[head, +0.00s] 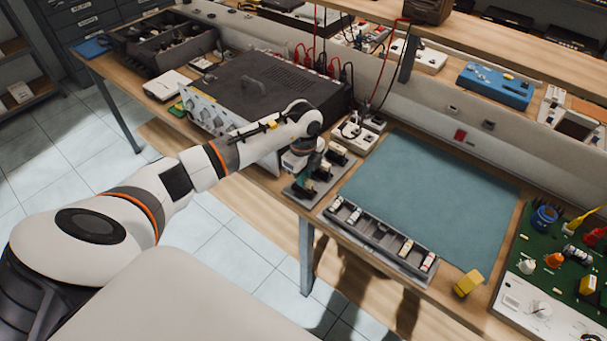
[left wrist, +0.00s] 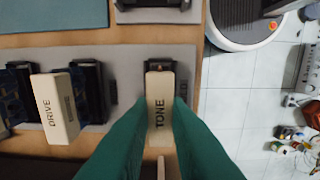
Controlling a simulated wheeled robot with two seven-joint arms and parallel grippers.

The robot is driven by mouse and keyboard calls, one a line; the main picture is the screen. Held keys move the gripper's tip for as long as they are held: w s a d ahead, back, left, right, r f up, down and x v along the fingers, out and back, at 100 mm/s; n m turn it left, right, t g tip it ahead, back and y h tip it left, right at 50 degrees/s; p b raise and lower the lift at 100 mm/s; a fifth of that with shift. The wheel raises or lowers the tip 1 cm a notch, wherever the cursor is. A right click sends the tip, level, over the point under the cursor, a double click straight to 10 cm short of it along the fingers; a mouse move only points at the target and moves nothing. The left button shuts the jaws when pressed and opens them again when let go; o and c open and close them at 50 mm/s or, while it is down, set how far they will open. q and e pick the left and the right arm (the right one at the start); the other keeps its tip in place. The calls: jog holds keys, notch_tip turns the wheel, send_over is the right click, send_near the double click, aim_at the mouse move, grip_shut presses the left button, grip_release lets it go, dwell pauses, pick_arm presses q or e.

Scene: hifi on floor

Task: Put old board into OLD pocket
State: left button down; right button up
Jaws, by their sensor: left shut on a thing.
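A board with a cream cap marked TONE (left wrist: 160,105) is between the green fingers of my left gripper (left wrist: 160,120), which is shut on it. It sits over a black pocket (left wrist: 158,67) at the right end of the grey holder. A label beside that pocket, partly hidden, seems to end in "LD" (left wrist: 183,90). I cannot tell whether the board is fully seated. A second board with a cream cap marked DRIVE (left wrist: 55,107) stands in the holder to the left. In the head view my left gripper (head: 303,182) is over the near end of the holder (head: 318,192). My right gripper is not in view.
A blue-green mat (head: 430,190) lies right of the holder, with a grey parts tray (head: 385,242) along its front. The dark hifi unit (head: 265,90) stands behind my left arm. A yellow block (head: 469,283) and a green board (head: 548,245) are at right.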

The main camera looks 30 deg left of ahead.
pick_arm(q)
jog(key=c, duration=1.3)
grip_release()
notch_tip(320, 180, up, 12)
jog(key=b, duration=0.2)
